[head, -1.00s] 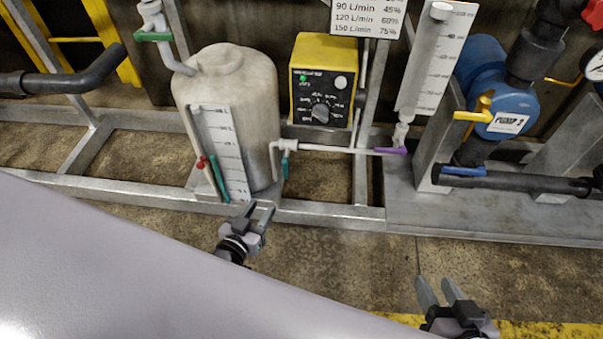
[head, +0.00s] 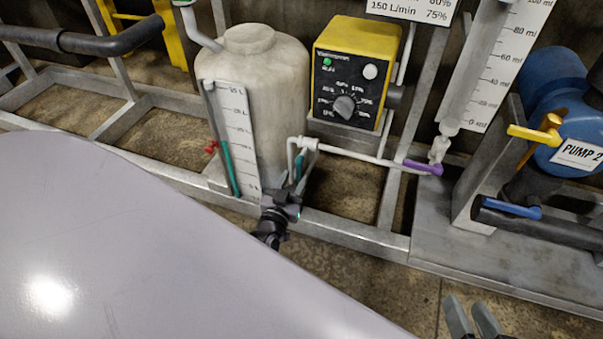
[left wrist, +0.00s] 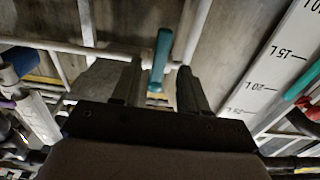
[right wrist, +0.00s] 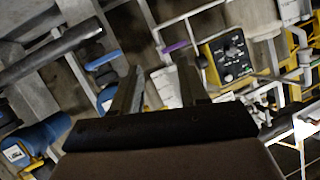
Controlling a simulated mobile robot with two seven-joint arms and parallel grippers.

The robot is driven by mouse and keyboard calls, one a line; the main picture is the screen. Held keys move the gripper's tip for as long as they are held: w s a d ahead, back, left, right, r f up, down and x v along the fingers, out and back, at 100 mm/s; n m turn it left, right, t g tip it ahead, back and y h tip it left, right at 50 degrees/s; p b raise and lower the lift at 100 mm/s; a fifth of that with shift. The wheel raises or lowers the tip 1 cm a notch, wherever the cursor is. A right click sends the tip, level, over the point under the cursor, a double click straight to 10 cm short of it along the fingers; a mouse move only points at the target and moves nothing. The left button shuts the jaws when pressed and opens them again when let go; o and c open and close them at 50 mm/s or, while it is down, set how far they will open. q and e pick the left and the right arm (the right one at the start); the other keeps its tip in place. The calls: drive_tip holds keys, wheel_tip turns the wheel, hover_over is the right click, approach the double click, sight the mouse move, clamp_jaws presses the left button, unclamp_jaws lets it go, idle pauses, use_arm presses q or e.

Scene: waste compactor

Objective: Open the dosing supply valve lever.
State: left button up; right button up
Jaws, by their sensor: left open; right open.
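A teal valve lever (head: 300,166) sits on the white pipe beside the beige tank (head: 243,100). In the head view my left gripper (head: 288,188) is right at this lever and partly covers it. In the left wrist view the teal lever (left wrist: 160,58) stands between the two open fingers of my left gripper (left wrist: 158,84), with visible space on both sides. I cannot tell whether it touches either finger. My right gripper (head: 471,306) is open and empty at the bottom edge of the head view, over the floor, away from the valves.
A purple lever (head: 424,167) is further right on the same pipe. A yellow dosing box (head: 352,72) stands behind it. Yellow (head: 532,134) and blue (head: 512,208) levers are near the blue pump (head: 563,110). The grey metal frame (head: 350,228) runs along the front.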

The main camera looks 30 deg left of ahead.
sight(298, 172)
use_arm(q)
drive_tip(key=b+x, duration=0.1)
drive_tip(key=x, duration=0.2)
drive_tip(key=shift+w+f, duration=0.15)
drive_tip(key=shift+w, duration=0.15)
drive_tip(key=shift+w+a+b, duration=0.15)
drive_tip(key=shift+w+b, duration=0.15)
drive_tip(key=shift+w, duration=0.15)
use_arm(e)
drive_tip(key=shift+w+a+f+y, duration=0.15)
drive_tip(key=shift+a+y, duration=0.45)
drive_tip(key=shift+a, duration=0.2)
use_arm(q)
clamp_jaws()
